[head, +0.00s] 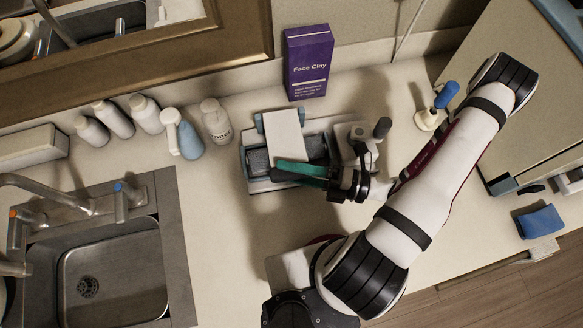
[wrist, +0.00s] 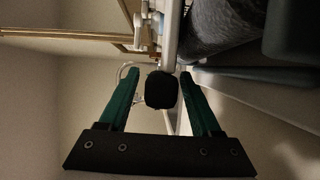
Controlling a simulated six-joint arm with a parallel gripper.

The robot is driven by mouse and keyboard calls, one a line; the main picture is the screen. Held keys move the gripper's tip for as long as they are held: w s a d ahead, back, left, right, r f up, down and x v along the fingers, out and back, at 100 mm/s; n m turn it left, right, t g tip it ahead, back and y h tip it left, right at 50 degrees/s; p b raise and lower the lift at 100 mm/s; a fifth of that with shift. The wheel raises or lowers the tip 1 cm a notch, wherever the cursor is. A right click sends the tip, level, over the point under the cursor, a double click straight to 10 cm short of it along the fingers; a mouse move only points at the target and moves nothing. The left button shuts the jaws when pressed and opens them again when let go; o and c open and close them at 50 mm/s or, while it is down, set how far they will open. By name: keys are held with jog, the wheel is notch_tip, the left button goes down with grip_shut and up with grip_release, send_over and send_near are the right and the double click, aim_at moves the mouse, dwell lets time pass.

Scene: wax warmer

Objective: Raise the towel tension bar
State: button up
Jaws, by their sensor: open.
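The device with the grey towel roll (head: 257,160) stands on the counter in the middle of the head view. A white plate (head: 283,135) covers part of its top. My gripper (head: 280,172) reaches in from the right, its green fingers over the device's front side. In the wrist view my gripper (wrist: 158,78) is open, and a black grip (wrist: 161,91) on a pale metal bar (wrist: 171,40) appears between the fingers, with gaps on both sides. This looks like the towel tension bar. The grey towel (wrist: 218,22) is at upper right. The bar is hidden in the head view.
A black-knobbed lever (head: 383,127) stands at the device's right side. A purple Face Clay box (head: 308,62) is behind it. Several bottles (head: 146,114) line the wall at left, by the sink (head: 112,272). A blue-handled tool (head: 446,95) stands at right.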

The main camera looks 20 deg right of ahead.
grip_shut()
dwell(1.3)
